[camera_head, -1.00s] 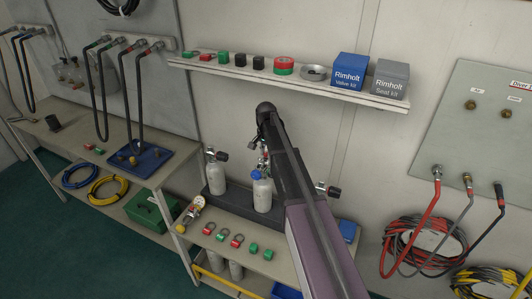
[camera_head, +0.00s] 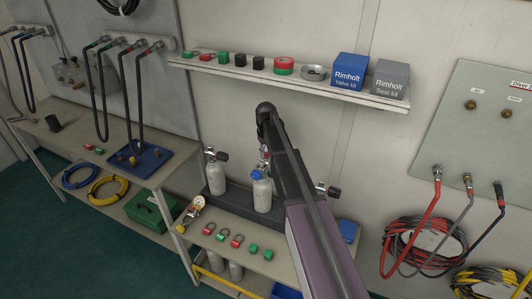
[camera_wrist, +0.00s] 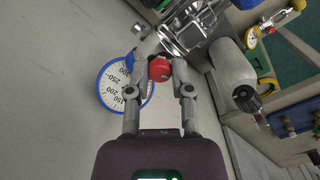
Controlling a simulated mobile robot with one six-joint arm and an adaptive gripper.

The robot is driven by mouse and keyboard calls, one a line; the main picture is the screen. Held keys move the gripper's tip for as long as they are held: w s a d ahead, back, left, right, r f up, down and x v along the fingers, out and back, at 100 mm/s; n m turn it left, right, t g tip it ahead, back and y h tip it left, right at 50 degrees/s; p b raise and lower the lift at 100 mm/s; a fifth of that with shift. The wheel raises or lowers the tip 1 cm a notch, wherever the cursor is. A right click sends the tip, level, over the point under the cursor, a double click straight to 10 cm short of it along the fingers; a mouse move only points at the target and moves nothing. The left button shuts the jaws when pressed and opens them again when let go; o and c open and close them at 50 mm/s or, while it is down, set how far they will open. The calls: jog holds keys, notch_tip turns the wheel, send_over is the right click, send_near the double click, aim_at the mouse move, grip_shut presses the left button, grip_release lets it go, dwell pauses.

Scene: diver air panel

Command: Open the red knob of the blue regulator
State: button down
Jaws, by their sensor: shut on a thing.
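The red knob (camera_wrist: 160,69) sits between the two fingertips of my gripper (camera_wrist: 159,73) in the wrist view. The fingers touch it from both sides and are shut on it. Just behind and left of it is a round white gauge with a blue rim (camera_wrist: 104,103), partly covered by my left finger. The regulator body behind the knob is mostly hidden. In the head view my arm covers most of the gripper and the knob. A grey cylinder with a blue top (camera_head: 262,192) stands just below my arm's end.
Another grey cylinder (camera_head: 215,173) stands to the left on the bench (camera_head: 196,226). Padlocks and small green blocks lie in front. A shelf (camera_head: 300,88) with boxes and small parts runs above my arm. Red and grey hoses (camera_head: 408,248) hang at the right.

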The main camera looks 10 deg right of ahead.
jog(key=n, duration=0.5)
dwell(0.4)
jog(key=c, duration=0.5)
grip_release()
